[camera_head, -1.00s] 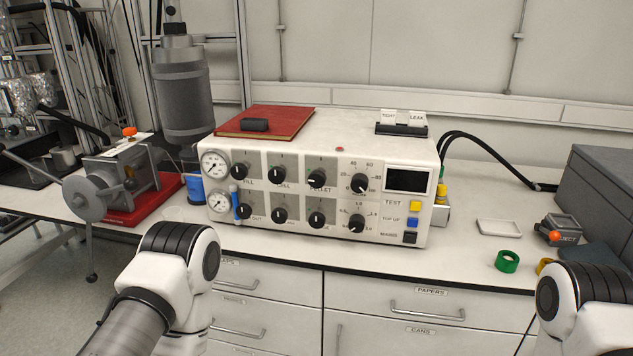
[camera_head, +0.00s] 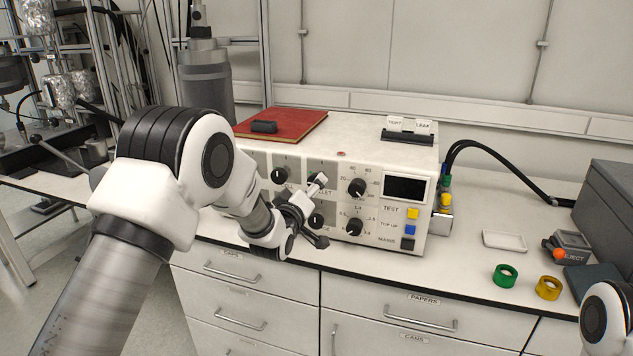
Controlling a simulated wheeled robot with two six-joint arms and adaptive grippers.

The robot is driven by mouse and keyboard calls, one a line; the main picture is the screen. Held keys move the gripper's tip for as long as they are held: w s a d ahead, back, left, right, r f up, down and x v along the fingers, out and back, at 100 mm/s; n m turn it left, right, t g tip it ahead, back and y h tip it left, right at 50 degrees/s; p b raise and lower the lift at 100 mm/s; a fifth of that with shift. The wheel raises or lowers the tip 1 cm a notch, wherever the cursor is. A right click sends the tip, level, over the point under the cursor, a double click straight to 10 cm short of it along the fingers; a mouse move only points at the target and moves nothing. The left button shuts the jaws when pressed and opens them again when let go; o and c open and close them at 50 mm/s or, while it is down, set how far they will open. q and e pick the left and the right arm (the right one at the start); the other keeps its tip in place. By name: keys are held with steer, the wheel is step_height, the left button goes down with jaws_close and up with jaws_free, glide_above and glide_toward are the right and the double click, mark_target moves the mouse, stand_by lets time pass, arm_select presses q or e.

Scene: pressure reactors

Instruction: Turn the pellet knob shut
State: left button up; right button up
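The white control console (camera_head: 362,154) stands on the bench with rows of black knobs on its front. The pellet knob is in the upper row, third from the left. It is largely hidden behind the upper finger of my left gripper (camera_head: 318,212), and only part of its label shows. That gripper is open and empty, its fingers spread one above the other in front of the panel. Whether a finger touches the knob I cannot tell. The lower-row knob (camera_head: 316,220) shows between the fingers. Of my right arm only a link shows at the lower right; its gripper is out of view.
A red book (camera_head: 290,128) with a black object lies on the console. Right of the console are a white tray (camera_head: 504,240), a green ring (camera_head: 505,275), a yellow ring (camera_head: 548,288) and a grey box (camera_head: 610,205). My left arm hides the console's left end.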

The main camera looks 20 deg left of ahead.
arm_select(q)
steer(key=w, duration=0.4)
steer(key=shift+d+p, duration=0.15)
steer(key=shift+p, duration=0.15)
steer(key=shift+c, duration=0.3)
steer(key=c, duration=1.1)
